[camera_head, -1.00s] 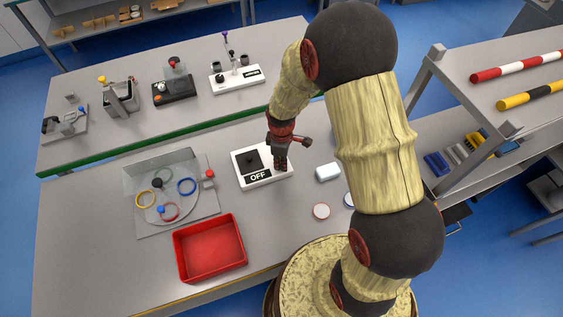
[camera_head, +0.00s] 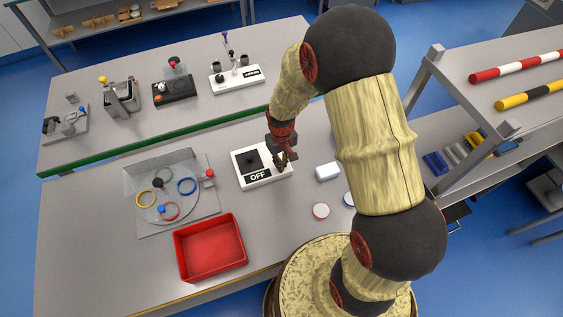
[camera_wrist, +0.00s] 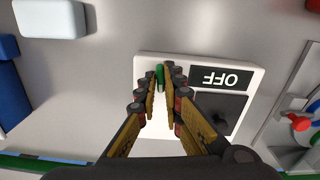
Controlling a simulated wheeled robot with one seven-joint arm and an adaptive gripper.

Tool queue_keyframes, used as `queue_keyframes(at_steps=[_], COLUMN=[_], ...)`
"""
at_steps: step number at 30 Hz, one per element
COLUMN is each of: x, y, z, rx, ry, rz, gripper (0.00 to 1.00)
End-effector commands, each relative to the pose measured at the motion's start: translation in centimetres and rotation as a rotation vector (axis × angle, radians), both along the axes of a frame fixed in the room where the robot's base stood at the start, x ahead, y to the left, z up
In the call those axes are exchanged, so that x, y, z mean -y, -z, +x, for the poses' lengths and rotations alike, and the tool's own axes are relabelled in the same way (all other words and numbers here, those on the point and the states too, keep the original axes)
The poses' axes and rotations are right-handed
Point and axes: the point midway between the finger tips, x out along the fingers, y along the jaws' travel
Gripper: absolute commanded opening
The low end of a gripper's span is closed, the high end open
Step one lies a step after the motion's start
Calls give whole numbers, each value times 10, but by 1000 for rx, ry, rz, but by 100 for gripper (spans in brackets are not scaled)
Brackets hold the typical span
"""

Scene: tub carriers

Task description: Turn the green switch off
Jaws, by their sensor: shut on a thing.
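The green switch (camera_wrist: 160,75) shows in the wrist view as a small green lever on a white panel (camera_wrist: 146,62). My gripper (camera_wrist: 161,82) is shut on it, with one finger along each side near the panel's edge. An OFF label (camera_wrist: 222,78), upside down in this view, and a black square (camera_wrist: 218,108) lie beside the switch. In the head view my gripper (camera_head: 281,160) is over the right part of the same white panel (camera_head: 240,176) and hides the switch. The OFF label (camera_head: 258,176) is at the panel's front.
A white block (camera_head: 327,172) and a red-rimmed disc (camera_head: 321,210) lie right of the panel. A grey tray with coloured rings (camera_head: 147,200) and a red bin (camera_head: 209,248) stand to the left. A raised shelf (camera_head: 470,78) is at the right.

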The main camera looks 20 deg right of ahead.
Motion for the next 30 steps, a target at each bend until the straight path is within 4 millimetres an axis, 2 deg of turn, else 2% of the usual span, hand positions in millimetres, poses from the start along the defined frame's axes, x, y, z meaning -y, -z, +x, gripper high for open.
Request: queue_keyframes(at_steps=[10,26,27,30], x=[-1,-1,-1,-1], y=[0,0,0,0], z=[-1,0,0,0], rx=[-1,-1,-1,0], ry=[128,149,149,148], rz=[1,1,1,1], gripper=[0,0,11,16])
